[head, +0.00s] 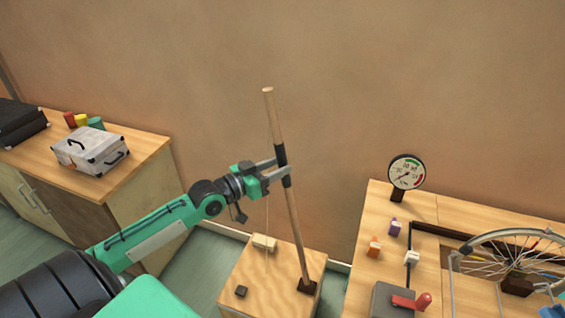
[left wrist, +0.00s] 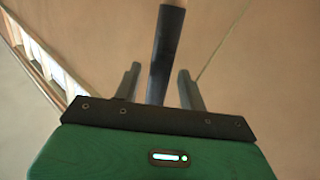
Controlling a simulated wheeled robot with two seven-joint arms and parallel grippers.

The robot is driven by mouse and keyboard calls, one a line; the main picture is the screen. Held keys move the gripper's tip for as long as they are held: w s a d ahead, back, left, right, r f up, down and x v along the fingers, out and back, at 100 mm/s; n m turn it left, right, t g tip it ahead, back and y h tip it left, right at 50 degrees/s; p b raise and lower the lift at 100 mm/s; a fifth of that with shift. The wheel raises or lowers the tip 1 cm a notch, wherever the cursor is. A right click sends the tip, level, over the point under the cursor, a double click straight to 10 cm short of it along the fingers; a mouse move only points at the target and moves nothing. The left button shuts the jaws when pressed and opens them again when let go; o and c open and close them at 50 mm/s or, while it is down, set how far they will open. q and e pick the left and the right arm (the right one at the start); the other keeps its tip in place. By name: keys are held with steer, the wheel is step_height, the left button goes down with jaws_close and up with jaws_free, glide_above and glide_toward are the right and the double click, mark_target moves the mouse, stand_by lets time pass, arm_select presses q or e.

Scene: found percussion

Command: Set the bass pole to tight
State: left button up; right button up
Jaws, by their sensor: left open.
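The bass pole (head: 293,225) is a wooden stick with a black grip sleeve (head: 280,155) partway up. It leans, its top to the left, and its foot sits in a dark block on a wooden box (head: 250,283). A thin string (head: 267,215) runs beside it down to the box. My left gripper (head: 282,170) is at the sleeve, its jaws open with a finger on each side. In the left wrist view the black sleeve (left wrist: 165,55) stands between the two grey fingers, with gaps visible beside it. My right gripper is not in view.
A dial gauge (head: 406,172) stands on the right bench (head: 375,205), with small coloured blocks, a red-handled device (head: 411,301) and a bicycle wheel (head: 510,262). A left cabinet (head: 135,150) holds a silver case (head: 90,150). The wall behind the pole is bare.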

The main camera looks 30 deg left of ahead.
arm_select(q)
steer(key=shift+x, duration=1.15)
jaws_close()
